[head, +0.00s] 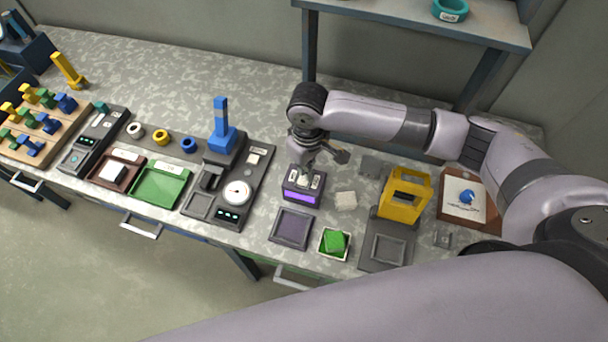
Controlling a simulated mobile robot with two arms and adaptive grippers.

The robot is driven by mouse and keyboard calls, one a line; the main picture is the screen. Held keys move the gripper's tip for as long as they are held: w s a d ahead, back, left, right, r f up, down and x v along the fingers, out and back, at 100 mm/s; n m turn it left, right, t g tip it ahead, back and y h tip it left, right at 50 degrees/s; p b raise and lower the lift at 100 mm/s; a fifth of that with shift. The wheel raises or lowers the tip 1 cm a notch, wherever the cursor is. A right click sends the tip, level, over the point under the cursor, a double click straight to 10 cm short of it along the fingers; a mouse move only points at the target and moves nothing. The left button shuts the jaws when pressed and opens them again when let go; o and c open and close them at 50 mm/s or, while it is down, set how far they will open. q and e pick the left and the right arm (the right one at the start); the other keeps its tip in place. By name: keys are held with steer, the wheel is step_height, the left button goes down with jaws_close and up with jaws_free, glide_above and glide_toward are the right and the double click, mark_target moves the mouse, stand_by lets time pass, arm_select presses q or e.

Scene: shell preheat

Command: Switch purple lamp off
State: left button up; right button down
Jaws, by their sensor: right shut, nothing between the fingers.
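The purple lamp (301,197) is a small dark box with a glowing purple strip on its front face. Light-coloured switches or labels show on its top. It stands on the bench right of the gauge station. My right gripper (305,172) is shut and empty, pointing down at the top of the lamp. Its fingertips are at or just above the lamp's top; I cannot tell whether they touch. The gripper partly covers the lamp's top. My left gripper is not in view.
A dark square tray (291,228) lies in front of the lamp. A white block (345,201) and a yellow frame (404,196) stand to its right. A green block (334,242) sits in a small tray. A shelf (420,22) overhangs the back.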

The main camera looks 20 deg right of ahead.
steer(key=shift+s+f+b, duration=0.1)
steer(key=shift+f+b, duration=0.2)
steer(key=shift+f, duration=0.6)
stand_by(0.3)
steer(key=shift+r+p, duration=0.75)
steer(key=shift+p, duration=0.25)
step_height(320, 180, up, 6)
steer(key=p, duration=0.6)
steer(key=shift+f+p, duration=0.15)
steer(key=shift+p, duration=0.25)
steer(key=shift+f, duration=0.1)
